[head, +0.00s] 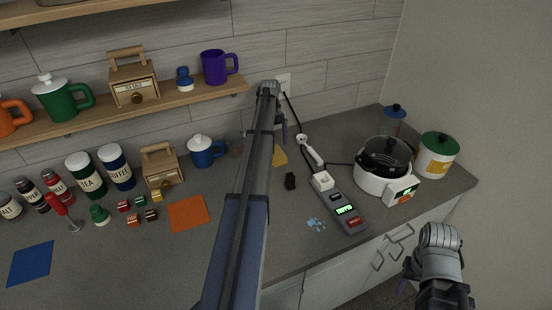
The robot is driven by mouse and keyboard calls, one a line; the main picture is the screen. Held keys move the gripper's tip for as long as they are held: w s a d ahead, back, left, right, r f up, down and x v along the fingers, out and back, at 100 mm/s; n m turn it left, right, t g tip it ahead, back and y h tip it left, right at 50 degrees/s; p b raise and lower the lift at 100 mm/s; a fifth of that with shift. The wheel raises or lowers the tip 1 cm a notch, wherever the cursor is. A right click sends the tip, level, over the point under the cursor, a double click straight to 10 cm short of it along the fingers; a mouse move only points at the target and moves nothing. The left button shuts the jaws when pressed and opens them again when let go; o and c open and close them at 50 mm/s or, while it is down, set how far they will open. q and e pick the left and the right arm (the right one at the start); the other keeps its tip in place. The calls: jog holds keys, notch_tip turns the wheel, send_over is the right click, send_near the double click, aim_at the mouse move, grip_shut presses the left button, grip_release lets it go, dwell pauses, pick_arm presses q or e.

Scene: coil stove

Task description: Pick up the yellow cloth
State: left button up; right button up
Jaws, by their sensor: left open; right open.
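The yellow cloth (280,156) lies flat on the grey counter, just right of my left arm, which hides part of it. My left arm reaches up the middle of the head view. My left gripper (283,130) shows as a small dark shape beside the arm, above the yellow cloth in the picture. It is open, with no object seen in it, and its fingers are mostly hidden. My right gripper (405,284) is at the lower right, in front of the cabinets, away from the cloth. It is open, and only a bit of its fingers shows.
An orange cloth (188,213) and a blue cloth (31,262) lie to the left. A black block (290,181), a grey device with a green display (345,210) and a white cooker (371,184) stand right of my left arm. A wooden shelf (205,97) overhangs the back.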

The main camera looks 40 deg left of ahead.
aim_at(276, 152)
pick_arm(q)
jog(key=shift+s+d+f+b, duration=0.1)
jog(key=shift+d+f+b, duration=0.05)
jog(key=shift+f+b, duration=0.7)
jog(key=shift+d+f+b, duration=0.2)
jog(key=shift+f+b, duration=0.7)
jog(key=shift+s+d+f+b, duration=0.1)
jog(key=shift+d+f+b, duration=0.05)
jog(key=shift+f+b, duration=0.7)
jog(key=shift+r, duration=0.1)
jog(key=c, duration=1.2)
